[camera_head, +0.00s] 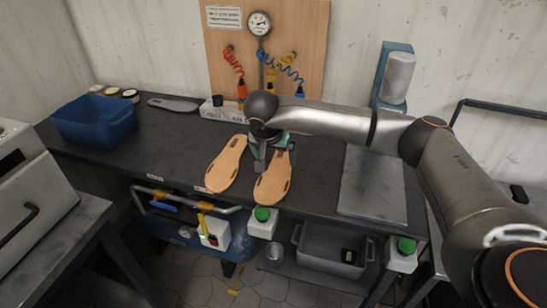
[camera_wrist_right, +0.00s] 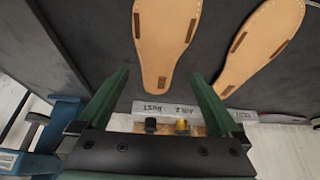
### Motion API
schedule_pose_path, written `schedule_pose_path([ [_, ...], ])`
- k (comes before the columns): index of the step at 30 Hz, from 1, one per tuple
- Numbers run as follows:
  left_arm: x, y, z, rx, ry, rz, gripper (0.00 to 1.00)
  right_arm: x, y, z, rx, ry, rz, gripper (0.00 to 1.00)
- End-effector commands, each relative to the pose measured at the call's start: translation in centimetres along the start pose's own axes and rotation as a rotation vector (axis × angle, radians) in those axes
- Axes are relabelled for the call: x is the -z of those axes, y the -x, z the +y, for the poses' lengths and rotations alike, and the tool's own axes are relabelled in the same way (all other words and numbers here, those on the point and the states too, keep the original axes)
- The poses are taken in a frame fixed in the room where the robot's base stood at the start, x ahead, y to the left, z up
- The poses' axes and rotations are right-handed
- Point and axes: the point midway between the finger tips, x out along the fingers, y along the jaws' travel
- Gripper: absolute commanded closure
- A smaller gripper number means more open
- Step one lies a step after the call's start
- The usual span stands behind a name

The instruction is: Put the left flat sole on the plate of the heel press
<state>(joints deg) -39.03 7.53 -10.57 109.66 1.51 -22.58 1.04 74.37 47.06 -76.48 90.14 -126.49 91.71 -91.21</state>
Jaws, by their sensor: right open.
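Two tan flat soles lie apart, side by side, on the dark bench: one on the left (camera_head: 226,164) and one on the right (camera_head: 271,184). I cannot tell which is the left flat sole. My right gripper (camera_head: 275,157) is open and empty over the far, narrow end of the right-hand one. In the right wrist view that sole (camera_wrist_right: 167,38) lies just beyond the open fingers (camera_wrist_right: 157,85), and the other sole (camera_wrist_right: 258,45) is to its right. A blue upright with a grey cylinder (camera_head: 397,78), perhaps the heel press, stands behind a flat grey plate (camera_head: 372,190). My left gripper is out of view.
A white labelled air tool rest (camera_head: 219,112) with coiled hoses is behind the soles. Green buttons (camera_head: 262,213) are at the front edge. My right arm crosses above the plate.

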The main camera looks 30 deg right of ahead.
Motion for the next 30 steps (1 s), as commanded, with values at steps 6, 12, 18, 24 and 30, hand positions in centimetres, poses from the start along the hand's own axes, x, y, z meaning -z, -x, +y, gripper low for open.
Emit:
schedule_pose_path([
  [6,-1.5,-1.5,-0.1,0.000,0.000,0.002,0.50,-0.3,-2.7,0.0,0.000,-0.001,-0.002,0.00],
  [12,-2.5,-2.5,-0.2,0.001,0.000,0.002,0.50,-0.3,-4.6,0.0,0.002,0.000,-0.002,0.00],
  [18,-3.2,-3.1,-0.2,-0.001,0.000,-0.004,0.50,-0.2,-6.1,-0.1,0.002,0.000,-0.002,0.00],
  [24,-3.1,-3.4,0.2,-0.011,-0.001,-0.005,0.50,-0.1,-6.9,-0.1,0.001,0.000,-0.002,0.00],
  [30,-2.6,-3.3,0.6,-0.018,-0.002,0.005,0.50,-0.1,-7.0,-0.1,0.002,0.001,-0.002,0.00],
])
